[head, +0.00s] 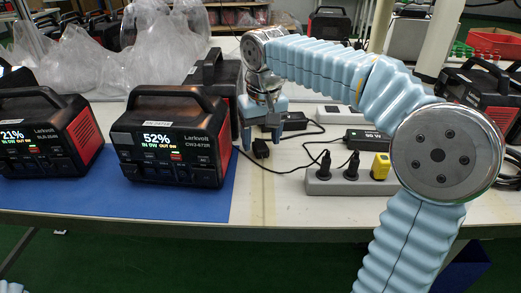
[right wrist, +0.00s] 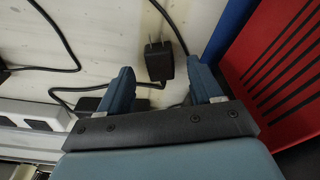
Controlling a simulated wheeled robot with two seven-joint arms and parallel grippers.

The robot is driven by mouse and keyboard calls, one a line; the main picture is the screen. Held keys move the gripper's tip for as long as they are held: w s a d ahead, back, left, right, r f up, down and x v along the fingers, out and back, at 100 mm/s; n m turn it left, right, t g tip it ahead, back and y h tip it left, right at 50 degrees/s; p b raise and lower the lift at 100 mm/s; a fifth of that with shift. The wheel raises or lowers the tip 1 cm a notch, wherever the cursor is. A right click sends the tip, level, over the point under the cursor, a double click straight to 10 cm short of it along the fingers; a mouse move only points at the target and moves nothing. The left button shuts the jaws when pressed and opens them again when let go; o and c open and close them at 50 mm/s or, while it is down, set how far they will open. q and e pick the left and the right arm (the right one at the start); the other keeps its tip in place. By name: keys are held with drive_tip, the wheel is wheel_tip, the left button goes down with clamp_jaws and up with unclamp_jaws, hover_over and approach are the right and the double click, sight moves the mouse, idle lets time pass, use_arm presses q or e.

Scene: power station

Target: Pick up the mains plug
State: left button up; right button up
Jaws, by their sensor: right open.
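The mains plug (head: 261,149) is small and black and lies on the white bench, right of the blue mat. In the right wrist view the plug (right wrist: 158,66) shows two metal prongs and a black cable. My right gripper (head: 261,129) is open above the plug, pointing down. In the right wrist view its two blue fingers (right wrist: 160,75) stand to either side of the plug in the picture. I see no grip on it, and the exact height gap cannot be told. My left gripper is not in view.
A power station reading 52% (head: 165,140) stands on the blue mat (head: 205,205), close left of my gripper, with another (head: 45,135) farther left. A grey power strip (head: 345,185) with plugs and a yellow adapter (head: 380,166) lies to the right. Black cables cross the bench.

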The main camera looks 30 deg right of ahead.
drive_tip(key=shift+w+f, duration=0.1)
drive_tip(key=shift+f, duration=0.85)
drive_tip(key=shift+c, duration=0.5)
drive_tip(key=c, duration=1)
drive_tip(key=shift+r, duration=0.55)
drive_tip(key=r, duration=0.3)
drive_tip(key=shift+s+a, duration=0.15)
drive_tip(key=shift+s, duration=0.1)
drive_tip(key=s+a+r, duration=0.2)
drive_tip(key=s+r, duration=0.2)
drive_tip(key=s, duration=0.2)
drive_tip(key=s+a+r, duration=0.3)
drive_tip(key=s+r, duration=0.2)
drive_tip(key=s, duration=0.1)
drive_tip(key=shift+s+a, duration=0.15)
drive_tip(key=shift+a, duration=0.1)
